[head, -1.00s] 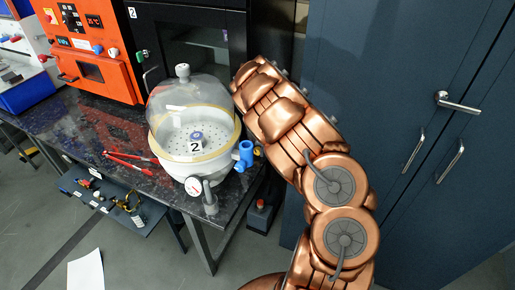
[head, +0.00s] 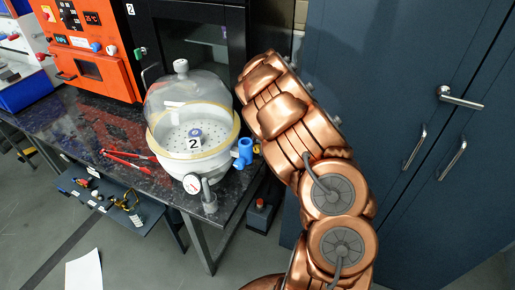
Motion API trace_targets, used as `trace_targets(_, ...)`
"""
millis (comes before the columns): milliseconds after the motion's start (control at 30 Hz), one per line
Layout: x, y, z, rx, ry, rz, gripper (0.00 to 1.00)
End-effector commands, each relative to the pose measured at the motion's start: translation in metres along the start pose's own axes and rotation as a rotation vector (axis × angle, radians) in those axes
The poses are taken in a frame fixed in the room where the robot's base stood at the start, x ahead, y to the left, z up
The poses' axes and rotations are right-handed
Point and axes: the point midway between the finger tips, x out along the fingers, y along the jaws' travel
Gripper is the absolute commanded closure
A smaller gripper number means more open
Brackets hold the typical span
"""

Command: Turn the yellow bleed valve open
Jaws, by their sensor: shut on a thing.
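The vacuum chamber is a clear dome (head: 185,90) on a white base (head: 178,166), standing at the right end of the dark bench. A blue valve (head: 243,152) sits on the base's right side. Just right of it a small spot of yellow (head: 257,148) shows beside my copper arm; it looks like part of the yellow bleed valve, but its handle position cannot be made out. A round gauge (head: 192,184) is on the base's front. My arm covers the area to the right, and my gripper is hidden behind it.
Red tongs (head: 128,155) lie on the bench (head: 95,120) left of the chamber. An orange oven (head: 92,50) and a black cabinet (head: 195,40) stand behind. Blue-grey lockers (head: 400,120) with handles stand close to my arm's right. A lower shelf holds small fittings.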

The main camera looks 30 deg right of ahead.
Motion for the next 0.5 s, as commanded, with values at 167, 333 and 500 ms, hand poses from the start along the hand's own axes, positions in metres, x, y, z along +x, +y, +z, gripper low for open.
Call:
trace_targets(167, 0.0012, -0.0006, -0.0006, -0.001, -0.002, 0.028, 1.0)
trace_targets(333, 0.0007, -0.0004, -0.0005, -0.001, -0.002, 0.03, 1.0)
trace_targets(500, 0.0006, -0.0002, -0.0004, -0.001, -0.001, 0.03, 0.63)
